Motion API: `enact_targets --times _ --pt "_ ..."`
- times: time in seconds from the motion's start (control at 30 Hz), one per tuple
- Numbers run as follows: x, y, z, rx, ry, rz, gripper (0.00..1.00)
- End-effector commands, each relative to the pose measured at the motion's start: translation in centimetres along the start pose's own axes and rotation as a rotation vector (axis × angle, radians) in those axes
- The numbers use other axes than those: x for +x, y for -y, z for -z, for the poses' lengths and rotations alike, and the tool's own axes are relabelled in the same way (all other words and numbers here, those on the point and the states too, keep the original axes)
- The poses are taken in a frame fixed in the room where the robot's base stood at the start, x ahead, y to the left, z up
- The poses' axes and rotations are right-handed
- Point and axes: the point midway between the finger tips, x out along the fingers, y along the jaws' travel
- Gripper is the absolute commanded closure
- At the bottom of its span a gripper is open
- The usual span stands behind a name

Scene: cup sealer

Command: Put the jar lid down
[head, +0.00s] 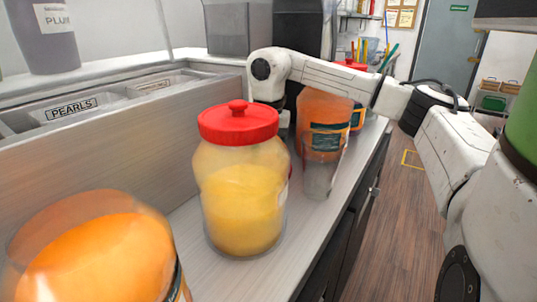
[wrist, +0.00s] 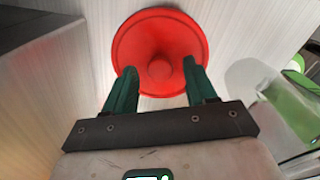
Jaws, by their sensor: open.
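The red jar lid (wrist: 160,30) lies flat, knob up, on the pale counter in the wrist view. My gripper (wrist: 159,66) is over it, its two green fingers apart on either side of the knob. I see a gap between each finger and the knob; I cannot tell the height of the fingertips exactly. An open-topped jar of orange contents (head: 95,250) stands at the front left.
An orange container (head: 323,108) and a clear cup (head: 320,178) stand right of the yellow jar. A green-and-clear item (wrist: 290,105) is right of my gripper. A raised steel wall (head: 120,125) with bins runs along the left. The counter's right edge is close.

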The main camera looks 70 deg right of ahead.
Motion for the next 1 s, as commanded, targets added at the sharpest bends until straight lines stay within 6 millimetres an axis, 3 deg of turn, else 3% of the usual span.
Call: enact_targets --times 0.5,0.7,1.0 --pt "-9.7 0.0 -0.1 0.002 0.002 0.001 0.44" --pt "-11.3 0.0 0.0 0.0 0.001 0.001 0.44" --pt "-11.5 0.0 0.0 0.0 0.0 0.001 0.44"
